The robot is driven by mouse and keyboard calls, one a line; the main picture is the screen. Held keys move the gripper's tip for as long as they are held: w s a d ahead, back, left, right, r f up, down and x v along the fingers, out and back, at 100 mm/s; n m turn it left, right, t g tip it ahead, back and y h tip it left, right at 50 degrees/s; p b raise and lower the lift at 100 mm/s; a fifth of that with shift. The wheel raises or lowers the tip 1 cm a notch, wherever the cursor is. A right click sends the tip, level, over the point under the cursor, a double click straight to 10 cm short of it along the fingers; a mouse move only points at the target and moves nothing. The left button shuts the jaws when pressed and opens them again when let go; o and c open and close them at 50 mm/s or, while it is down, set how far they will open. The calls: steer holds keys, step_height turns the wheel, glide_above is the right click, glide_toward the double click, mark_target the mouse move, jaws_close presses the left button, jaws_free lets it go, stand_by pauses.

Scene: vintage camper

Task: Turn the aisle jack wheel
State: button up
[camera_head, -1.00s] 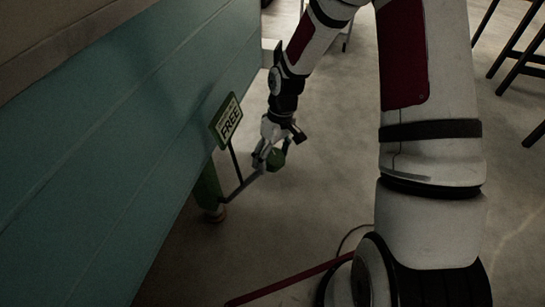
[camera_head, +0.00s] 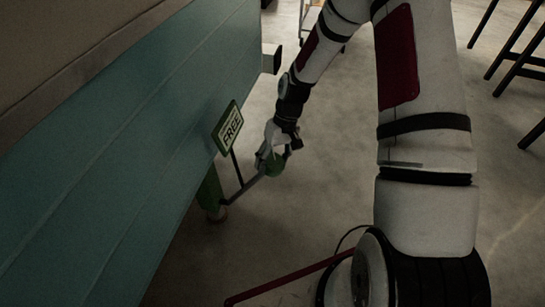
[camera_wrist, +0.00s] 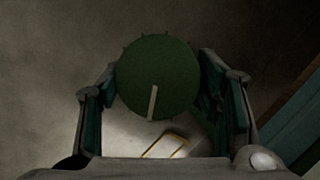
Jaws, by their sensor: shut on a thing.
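The jack wheel is a dark green round knob (camera_head: 275,165) at the end of a thin grey bar that runs out from a green leg (camera_head: 209,190) under the camper's side. In the wrist view the wheel (camera_wrist: 158,78) shows face-on, with a ridged rim and a pale line pointing down, slightly left. My gripper (camera_head: 271,156) is shut on the wheel, with one finger on each side of its rim in the wrist view (camera_wrist: 157,95). In the head view the gripper hides part of the wheel.
The teal camper wall (camera_head: 130,140) fills the left. Dark stool legs (camera_head: 515,55) stand at upper right.

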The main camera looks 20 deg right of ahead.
steer(key=shift+d+m+y+p, duration=0.15)
steer(key=shift+m+y+p, duration=0.95)
steer(key=shift+m, duration=0.9)
steer(key=o, duration=1.2)
steer(key=shift+c, duration=0.2)
steer(key=v, duration=1.2)
steer(key=shift+w, duration=0.2)
